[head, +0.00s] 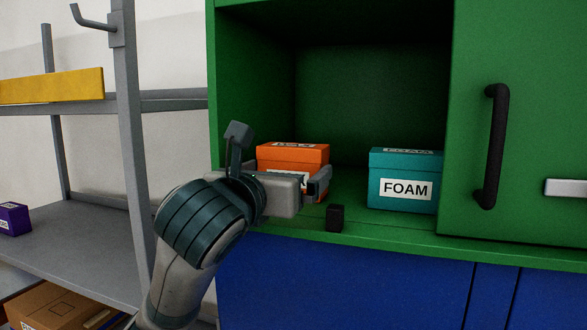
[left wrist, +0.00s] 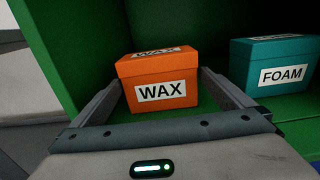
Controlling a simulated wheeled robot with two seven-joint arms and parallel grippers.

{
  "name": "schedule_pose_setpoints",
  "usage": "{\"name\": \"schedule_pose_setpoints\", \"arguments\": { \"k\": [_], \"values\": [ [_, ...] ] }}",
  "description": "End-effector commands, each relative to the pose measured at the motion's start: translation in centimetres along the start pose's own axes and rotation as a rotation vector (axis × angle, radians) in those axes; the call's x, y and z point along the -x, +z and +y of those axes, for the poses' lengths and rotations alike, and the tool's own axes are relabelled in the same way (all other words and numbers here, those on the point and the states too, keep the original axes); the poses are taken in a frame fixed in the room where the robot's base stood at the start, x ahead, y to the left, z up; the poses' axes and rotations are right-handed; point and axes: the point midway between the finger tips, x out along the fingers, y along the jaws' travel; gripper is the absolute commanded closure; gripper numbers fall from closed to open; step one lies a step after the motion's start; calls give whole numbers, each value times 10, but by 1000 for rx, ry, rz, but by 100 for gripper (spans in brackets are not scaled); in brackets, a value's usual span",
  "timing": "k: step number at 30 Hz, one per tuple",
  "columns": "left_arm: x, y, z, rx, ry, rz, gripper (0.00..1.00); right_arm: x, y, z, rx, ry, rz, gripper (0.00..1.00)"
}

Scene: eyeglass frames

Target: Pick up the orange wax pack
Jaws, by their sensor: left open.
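The orange wax pack (head: 300,161) is a box with a white WAX label, standing upright on the green cabinet's shelf. My left gripper (head: 283,178) is in front of it in the head view and hides its lower part. In the left wrist view, the orange wax pack (left wrist: 160,68) stands between the two fingers of my open left gripper (left wrist: 163,88). One finger lies along each side of the pack. Whether either finger touches it, I cannot tell. My right gripper is not in view.
A teal FOAM box (head: 404,190) stands on the same shelf to the right. The green cabinet (head: 222,90) has a side wall at left and a door with a black handle (head: 491,145) at right. A grey rack (head: 127,120) stands at left. A small dark block (head: 335,217) shows at the shelf's front edge.

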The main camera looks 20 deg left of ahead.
Motion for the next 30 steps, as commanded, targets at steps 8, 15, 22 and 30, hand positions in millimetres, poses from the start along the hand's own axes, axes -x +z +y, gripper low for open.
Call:
{"name": "schedule_pose_setpoints", "arguments": {
  "k": [8,15,22,30],
  "values": [
    [-2,0,0,1,-1,1,0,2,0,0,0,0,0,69],
    [-20,2,1,4,-2,5,0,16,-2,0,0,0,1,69],
    [-46,1,2,3,-2,4,0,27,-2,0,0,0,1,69],
    [-52,0,2,0,-1,0,0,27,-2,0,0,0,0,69]
  ]
}}
